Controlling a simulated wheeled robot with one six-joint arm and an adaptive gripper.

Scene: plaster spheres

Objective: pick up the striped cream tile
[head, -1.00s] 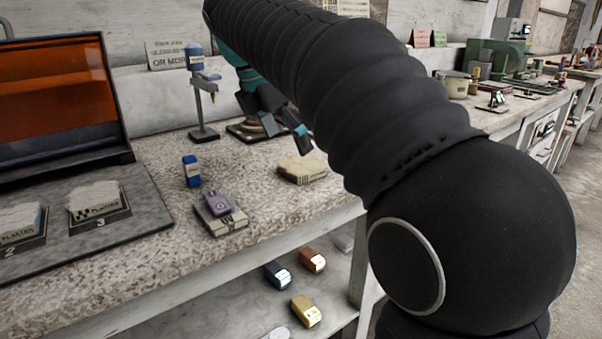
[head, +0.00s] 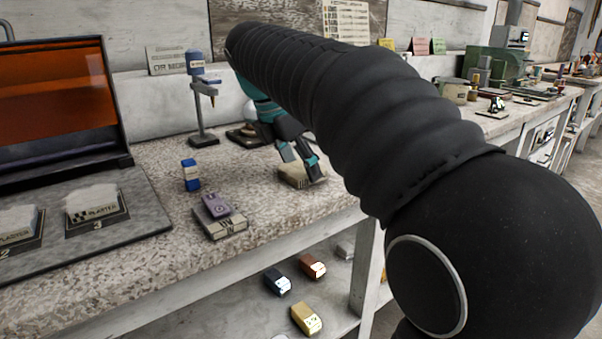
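The striped cream tile (head: 290,176) lies flat on the speckled bench top near its front edge, with dark stripes on its side. My gripper (head: 303,168) is over it, fingers pointing down and spread apart. The right finger overlaps the tile's right part in the picture, and the left finger is by its far edge. I cannot tell whether either finger touches the tile. My arm comes in from the right and hides the bench behind it.
A purple device (head: 216,205) rests on a labelled block (head: 222,224) left of the tile. A grey tray (head: 150,204) holds plaster piles. A lower shelf holds several small blocks.

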